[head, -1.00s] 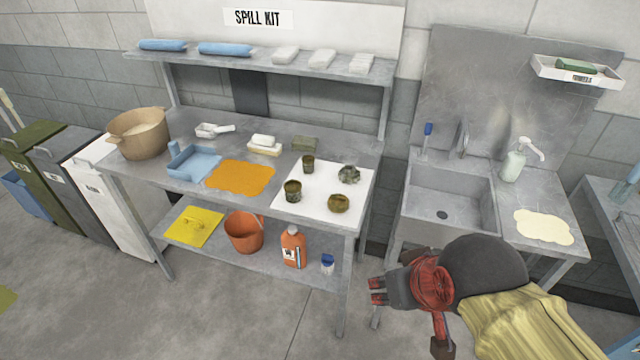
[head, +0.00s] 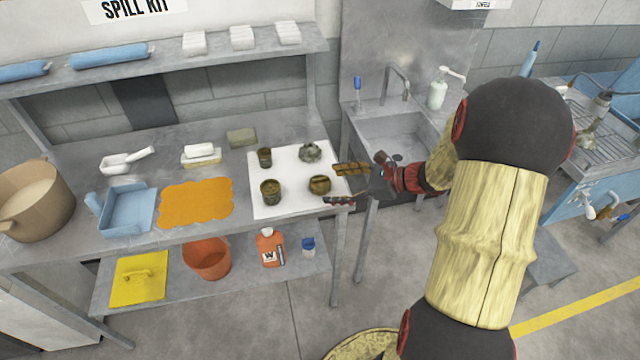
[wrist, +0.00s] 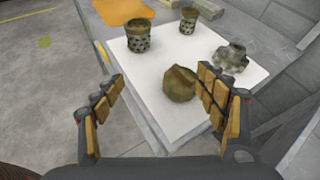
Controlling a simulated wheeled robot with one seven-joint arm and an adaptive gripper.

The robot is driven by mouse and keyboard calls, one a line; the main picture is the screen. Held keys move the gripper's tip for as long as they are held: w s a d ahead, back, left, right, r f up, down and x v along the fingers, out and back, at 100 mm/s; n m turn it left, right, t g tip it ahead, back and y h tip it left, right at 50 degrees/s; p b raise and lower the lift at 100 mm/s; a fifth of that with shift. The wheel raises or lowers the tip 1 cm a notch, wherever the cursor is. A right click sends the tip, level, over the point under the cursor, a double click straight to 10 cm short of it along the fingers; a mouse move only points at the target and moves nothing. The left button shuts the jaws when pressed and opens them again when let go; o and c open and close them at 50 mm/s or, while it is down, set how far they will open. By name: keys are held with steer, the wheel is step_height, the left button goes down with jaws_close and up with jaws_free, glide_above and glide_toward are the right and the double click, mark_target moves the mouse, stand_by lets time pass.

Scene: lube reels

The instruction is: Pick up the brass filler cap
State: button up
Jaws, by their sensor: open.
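The brass filler cap appears to be the rounded, dull brass-brown piece (head: 319,185) at the front right of the white mat (head: 285,208). It also shows in the wrist view (wrist: 180,84), resting on the mat. My gripper (head: 344,184) is open and empty, just right of the cap, with its fingers pointing at it. In the wrist view the cap lies ahead between the two padded fingers, nearer the right one; I cannot tell whether that finger touches it.
Two perforated cups (head: 271,192) (head: 265,157) stand left of the cap, and a lumpy grey-green fitting (head: 310,151) lies behind it. The sink (head: 395,140) is at the right.

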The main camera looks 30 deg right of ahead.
mark_target(323, 181)
steer(key=d, duration=0.1)
steer(key=d+f+m+t, duration=0.1)
steer(key=d+m, duration=0.1)
steer(key=shift+w+d+f+h, duration=0.3)
steer(key=shift+w+d+h, duration=0.05)
steer(key=shift+h, duration=0.05)
steer(key=shift+w+f+m, duration=0.25)
steer(key=shift+m, duration=0.05)
steer(key=b+x, duration=0.3)
steer(key=x, duration=0.3)
steer(key=shift+s+a+f, duration=0.1)
steer(key=shift+f, duration=0.1)
steer(key=shift+w+a+f, duration=0.1)
steer(key=shift+w+a, duration=0.15)
steer(key=shift+w, duration=0.15)
steer(key=shift+c, duration=0.3)
steer(key=c, duration=1.4)
steer(key=shift+c, duration=0.2)
